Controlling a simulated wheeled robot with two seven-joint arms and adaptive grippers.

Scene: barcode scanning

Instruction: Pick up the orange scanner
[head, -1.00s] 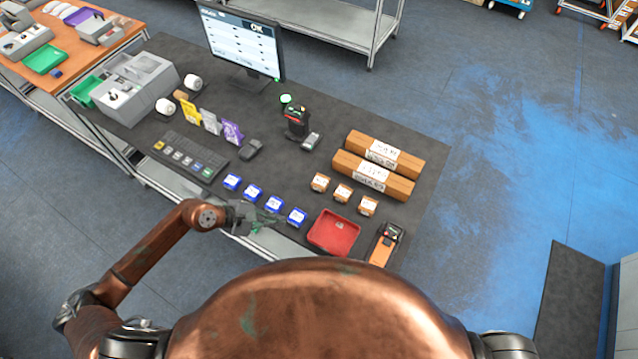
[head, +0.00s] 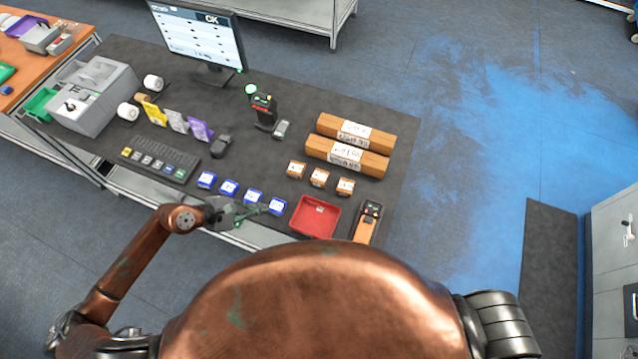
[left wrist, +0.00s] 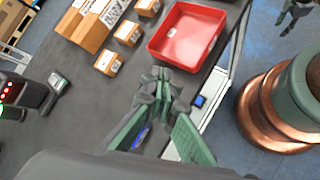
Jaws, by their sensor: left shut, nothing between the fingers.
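The orange scanner (head: 366,224) lies at the front right of the dark table (head: 400,165), just right of a red tray (head: 315,216). It has an orange handle and a dark head. My left gripper (head: 262,210) is shut and empty at the table's front edge, by the row of blue boxes and left of the red tray, apart from the scanner. In the left wrist view the gripper (left wrist: 162,88) points toward the red tray (left wrist: 188,36), and the orange scanner does not show there. My right gripper is not in view.
Several small blue boxes (head: 229,188) stand beside my left gripper. Small brown boxes (head: 319,178) and two long brown boxes (head: 347,154) stand farther back. A black scanner in a stand (head: 263,112), a keyboard (head: 160,163) and a monitor (head: 205,40) are behind.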

